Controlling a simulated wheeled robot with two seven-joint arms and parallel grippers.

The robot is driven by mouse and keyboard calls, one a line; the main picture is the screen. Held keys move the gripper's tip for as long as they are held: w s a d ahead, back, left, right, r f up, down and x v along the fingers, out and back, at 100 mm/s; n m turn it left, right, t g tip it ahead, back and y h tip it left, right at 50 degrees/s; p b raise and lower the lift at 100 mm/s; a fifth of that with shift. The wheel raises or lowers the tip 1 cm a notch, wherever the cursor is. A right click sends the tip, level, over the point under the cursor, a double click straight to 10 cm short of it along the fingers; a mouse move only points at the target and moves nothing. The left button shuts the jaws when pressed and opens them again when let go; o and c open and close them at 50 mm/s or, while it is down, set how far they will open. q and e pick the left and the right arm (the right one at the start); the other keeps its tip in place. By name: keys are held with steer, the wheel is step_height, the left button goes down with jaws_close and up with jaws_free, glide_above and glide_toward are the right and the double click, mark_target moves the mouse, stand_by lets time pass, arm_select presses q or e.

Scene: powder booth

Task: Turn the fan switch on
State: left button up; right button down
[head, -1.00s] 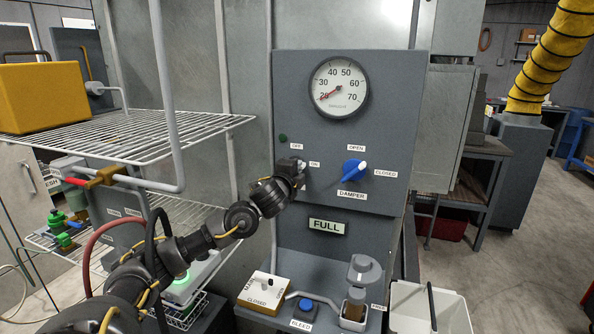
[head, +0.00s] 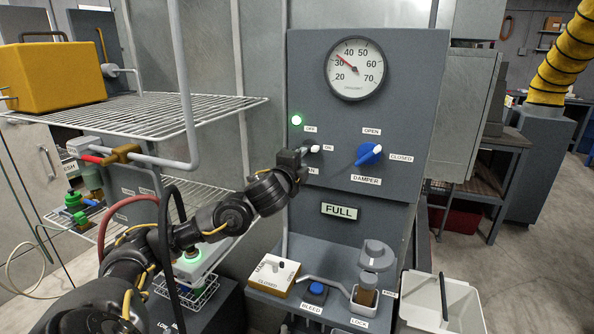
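The fan switch (head: 314,148) is on the grey control panel (head: 410,100), its pale-tipped lever pointing right at the ON label (head: 328,148). The OFF label (head: 310,128) is above it. The lamp (head: 297,120) above and left of the switch glows green. The gauge (head: 355,68) needle stands a little above 30. My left gripper (head: 291,157) is just left of and below the switch, close to the panel. It partly covers the label under the switch. Its fingers are dark and small, so their opening and any contact with the switch cannot be told. My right gripper is out of view.
A blue damper knob (head: 369,154) is right of the switch. A wire rack (head: 220,108) with a yellow box (head: 52,75) stands left, near my arm. A white bin (head: 425,300) is lower right.

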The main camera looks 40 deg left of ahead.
arm_select(q)
steer(key=shift+v, duration=1.65)
